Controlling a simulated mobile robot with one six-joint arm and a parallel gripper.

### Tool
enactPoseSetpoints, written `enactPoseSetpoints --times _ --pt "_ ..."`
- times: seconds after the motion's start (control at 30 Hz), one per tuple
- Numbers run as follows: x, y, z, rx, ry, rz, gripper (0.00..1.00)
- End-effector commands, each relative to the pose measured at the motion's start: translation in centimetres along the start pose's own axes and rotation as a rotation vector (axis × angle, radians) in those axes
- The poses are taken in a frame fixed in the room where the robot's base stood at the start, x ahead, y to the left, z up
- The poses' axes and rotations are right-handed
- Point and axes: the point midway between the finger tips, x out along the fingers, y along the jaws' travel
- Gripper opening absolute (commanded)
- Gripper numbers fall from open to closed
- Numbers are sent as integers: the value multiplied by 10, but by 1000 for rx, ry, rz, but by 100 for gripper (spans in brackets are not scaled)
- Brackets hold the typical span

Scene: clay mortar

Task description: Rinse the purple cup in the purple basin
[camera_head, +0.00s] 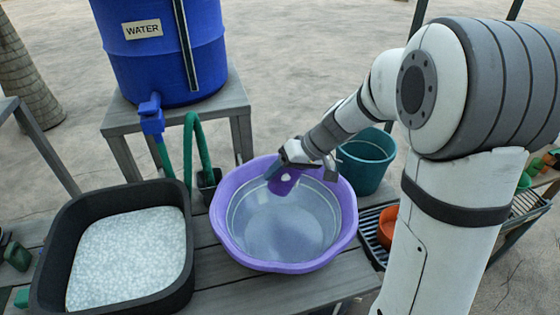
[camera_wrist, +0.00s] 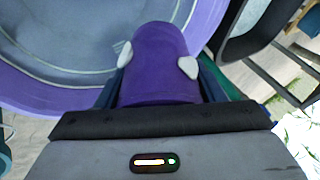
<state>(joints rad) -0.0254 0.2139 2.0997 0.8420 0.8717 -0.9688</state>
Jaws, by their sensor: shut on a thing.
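The purple cup (camera_head: 284,181) is held in my gripper (camera_head: 290,172) over the far inner side of the purple basin (camera_head: 226,246). In the wrist view, the cup (camera_wrist: 160,62) sits between the two fingers of my gripper (camera_wrist: 160,70), which is shut on it. White fingertip pads press on both sides of the cup. The basin (camera_wrist: 30,93) shows behind the cup in the wrist view. In the head view the basin holds clear greyish water. The cup appears tilted; I cannot tell whether it touches the water. Its opening is not clearly visible.
A black tub (camera_head: 52,232) of white pellets stands left of the basin. A blue water barrel (camera_head: 160,55) with a tap (camera_head: 151,112) and green hose (camera_head: 190,140) stands behind. A teal bucket (camera_head: 366,165) is behind right. An orange bowl (camera_head: 388,226) sits in a dark rack at right.

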Motion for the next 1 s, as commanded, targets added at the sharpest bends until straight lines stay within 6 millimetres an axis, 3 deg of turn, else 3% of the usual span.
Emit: enactPoseSetpoints --times 1.0 --pt "105 55 43 -10 -9 -5 39"
